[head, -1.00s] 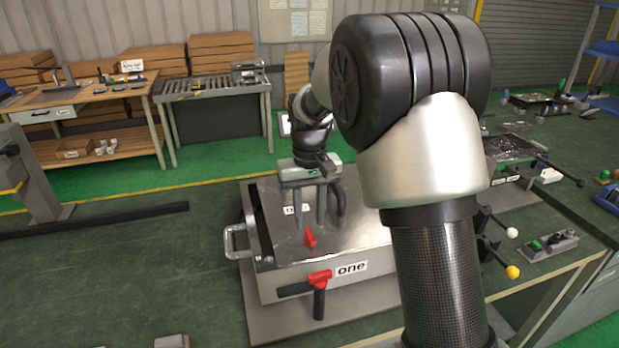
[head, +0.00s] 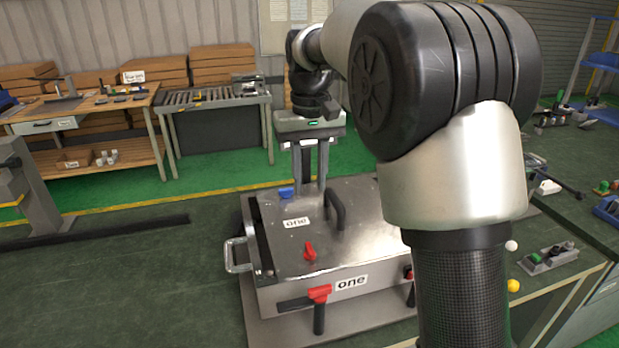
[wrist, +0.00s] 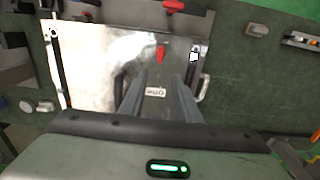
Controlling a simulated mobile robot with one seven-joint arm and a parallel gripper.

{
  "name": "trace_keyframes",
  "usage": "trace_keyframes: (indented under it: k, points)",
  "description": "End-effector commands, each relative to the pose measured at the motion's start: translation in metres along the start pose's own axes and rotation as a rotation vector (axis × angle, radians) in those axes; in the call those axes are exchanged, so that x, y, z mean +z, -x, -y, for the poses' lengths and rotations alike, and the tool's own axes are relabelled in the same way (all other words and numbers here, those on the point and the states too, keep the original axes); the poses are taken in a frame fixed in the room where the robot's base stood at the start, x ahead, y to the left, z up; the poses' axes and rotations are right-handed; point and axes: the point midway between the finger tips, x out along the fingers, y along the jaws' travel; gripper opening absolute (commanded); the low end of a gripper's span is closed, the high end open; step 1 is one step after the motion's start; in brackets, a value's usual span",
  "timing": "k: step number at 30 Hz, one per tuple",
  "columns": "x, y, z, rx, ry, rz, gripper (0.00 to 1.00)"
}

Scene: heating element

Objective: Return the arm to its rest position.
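My gripper (head: 311,188) is raised above the far part of a metal box labelled "one" (head: 270,228) in the head view. Its two long fingers point down, apart from each other, with nothing seen between them. In the wrist view the fingers (wrist: 160,82) also stand apart over the shiny lid (wrist: 100,60). The lid is shut, with a dark arched handle (head: 337,205) and a small red knob (head: 310,251). A red-topped latch (head: 319,294) sits on the front face. My arm hides the box's right part.
A workbench (head: 75,118) and a roller table (head: 215,100) stand at the back left. A low dark rail (head: 100,235) lies on the floor at left. At right, a bench edge (head: 560,300) holds a small switch box (head: 547,258). Floor left of the box is clear.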

Motion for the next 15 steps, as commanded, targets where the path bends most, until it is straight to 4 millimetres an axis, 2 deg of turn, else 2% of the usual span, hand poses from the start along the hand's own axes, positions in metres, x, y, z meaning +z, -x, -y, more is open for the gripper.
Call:
trace_keyframes:
  k: [5,8,12,15]
  points:
    - [0.007,0.008,-0.003,-0.002,-0.006,-0.014,0.3]
    - [0.028,0.027,-0.009,-0.005,-0.023,-0.054,0.3]
    - [0.08,0.058,-0.022,-0.009,-0.059,-0.145,0.3]
    - [0.122,0.071,-0.028,-0.007,-0.084,-0.216,0.3]
